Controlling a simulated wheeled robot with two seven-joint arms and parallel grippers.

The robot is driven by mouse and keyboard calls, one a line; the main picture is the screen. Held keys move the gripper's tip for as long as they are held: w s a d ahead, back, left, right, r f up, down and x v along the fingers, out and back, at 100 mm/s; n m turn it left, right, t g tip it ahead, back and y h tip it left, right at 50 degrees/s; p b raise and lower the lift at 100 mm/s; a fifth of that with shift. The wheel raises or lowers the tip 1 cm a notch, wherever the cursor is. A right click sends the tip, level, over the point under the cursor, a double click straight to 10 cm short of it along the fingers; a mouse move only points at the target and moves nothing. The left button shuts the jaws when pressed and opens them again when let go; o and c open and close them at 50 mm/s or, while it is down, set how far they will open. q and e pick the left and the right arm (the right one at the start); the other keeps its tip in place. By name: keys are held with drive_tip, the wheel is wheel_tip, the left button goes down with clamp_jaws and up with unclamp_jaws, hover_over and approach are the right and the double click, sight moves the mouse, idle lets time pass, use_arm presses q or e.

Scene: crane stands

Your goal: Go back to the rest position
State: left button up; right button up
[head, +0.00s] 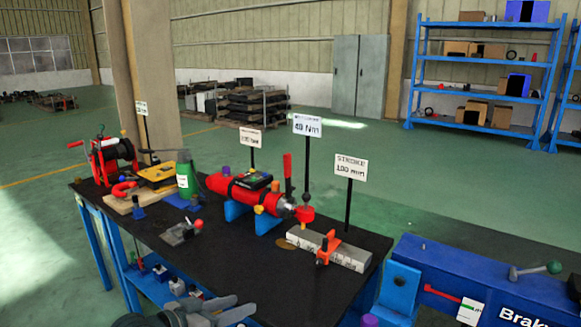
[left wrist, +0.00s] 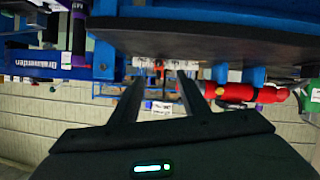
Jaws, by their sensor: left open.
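My left gripper (head: 235,308) shows at the bottom edge of the head view, low in front of the black-topped table (head: 135,222). In the left wrist view the two dark fingers of my left gripper (left wrist: 160,82) stand apart with nothing held between them. That view is upside down, with the table edge across its top. On the table are a red cylinder unit (head: 232,187) on blue cradles, a grey block (head: 335,250) with an orange clamp, and a red winch (head: 108,155). The right gripper is not seen.
A blue beam stand (head: 450,275) is at the right. Sign posts such as the stroke sign (head: 350,168) rise from the table. A lower shelf (head: 150,285) holds small parts. A green bottle (head: 187,178) stands on the table. Blue shelving (head: 480,28) is far back; green floor between is open.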

use_arm(q)
drive_tip(key=s+a+f+n+y, duration=0.1)
drive_tip(key=s+a+f+y, duration=0.1)
drive_tip(key=f, duration=0.9)
drive_tip(key=s+a+f+n+y, duration=0.1)
drive_tip(key=s+a+f+n, duration=0.1)
drive_tip(key=f, duration=0.8)
drive_tip(key=s+a+f+n+y, duration=0.1)
drive_tip(key=s+a+f+y, duration=0.15)
drive_tip(key=f, duration=0.85)
drive_tip(key=s+f+g+y, duration=0.1)
drive_tip(key=s+f+g, duration=0.1)
drive_tip(key=s+f, duration=1)
drive_tip(key=s+f+g+y, duration=0.1)
drive_tip(key=s+f+g, duration=0.1)
drive_tip(key=s+f, duration=1.1)
drive_tip(key=s, duration=0.5)
drive_tip(key=shift+d+f+m, duration=0.25)
drive_tip(key=shift+d+m, duration=0.1)
drive_tip(key=shift+m, duration=0.05)
